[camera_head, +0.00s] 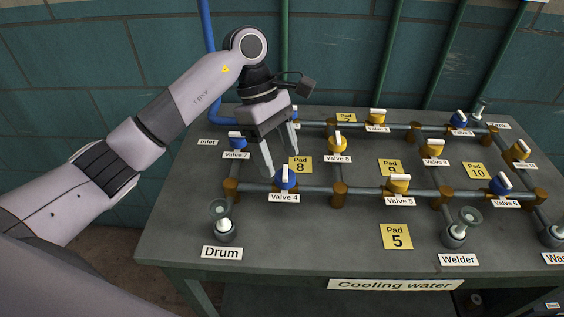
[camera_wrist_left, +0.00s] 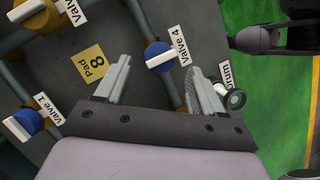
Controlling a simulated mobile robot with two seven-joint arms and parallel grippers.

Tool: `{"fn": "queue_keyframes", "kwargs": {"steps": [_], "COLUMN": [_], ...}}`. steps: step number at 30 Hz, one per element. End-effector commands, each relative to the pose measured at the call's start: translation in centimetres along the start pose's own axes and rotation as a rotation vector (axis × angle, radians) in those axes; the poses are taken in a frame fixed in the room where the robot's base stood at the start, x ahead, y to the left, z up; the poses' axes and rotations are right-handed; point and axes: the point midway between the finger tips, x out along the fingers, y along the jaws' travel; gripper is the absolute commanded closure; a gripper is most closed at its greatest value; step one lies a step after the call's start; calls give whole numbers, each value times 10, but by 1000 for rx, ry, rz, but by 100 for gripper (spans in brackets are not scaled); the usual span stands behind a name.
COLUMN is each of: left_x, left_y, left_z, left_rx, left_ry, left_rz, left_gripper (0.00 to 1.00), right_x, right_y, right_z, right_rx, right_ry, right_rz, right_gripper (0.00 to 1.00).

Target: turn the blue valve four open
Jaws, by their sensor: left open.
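Blue valve four (camera_head: 288,182) sits on the front pipe, behind its "Valve 4" label. Its white handle stands across the pipe run. It also shows in the left wrist view (camera_wrist_left: 156,52), ahead of the fingers and roughly centred between them. My left gripper (camera_head: 281,164) is open and empty. It points down at valve four from above and behind, with one finger on each side in the picture. In the left wrist view the gripper (camera_wrist_left: 157,68) has clear space between its fingers. I cannot tell any contact with the handle. My right gripper is not in view.
Yellow pad 8 (camera_head: 301,165) lies just behind valve four. Blue valve 7 (camera_head: 237,139) is to the left, yellow valve 8 (camera_head: 338,142) and yellow valve 5 (camera_head: 398,185) to the right. The drum outlet (camera_head: 222,224) stands front left. The bench front (camera_head: 300,245) is mostly clear.

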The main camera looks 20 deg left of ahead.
Motion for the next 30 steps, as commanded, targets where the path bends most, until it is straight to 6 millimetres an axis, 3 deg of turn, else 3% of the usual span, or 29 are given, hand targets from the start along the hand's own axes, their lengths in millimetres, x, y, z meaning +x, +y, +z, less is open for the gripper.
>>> {"fn": "queue_keyframes", "kwargs": {"steps": [7, 17, 18, 22, 23, 30], "left_x": [28, 33, 33, 32, 32, 33], "left_y": [0, 0, 0, 0, 0, 0], "left_z": [1, 1, 1, 1, 1, 0], "left_rx": [0, 1, 1, 0, 0, -11], "left_ry": [-3, -2, -2, -2, -2, -3], "left_rz": [-1, 2, 2, 2, 2, 7], "left_gripper": [32, 32, 38, 81, 86, 86], "right_x": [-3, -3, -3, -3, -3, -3], "right_y": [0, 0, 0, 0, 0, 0], "right_z": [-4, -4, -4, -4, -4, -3], "right_rx": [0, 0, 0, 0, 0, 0], "right_ry": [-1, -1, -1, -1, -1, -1], "right_rz": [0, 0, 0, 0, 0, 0], "right_gripper": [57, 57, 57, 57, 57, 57]}}
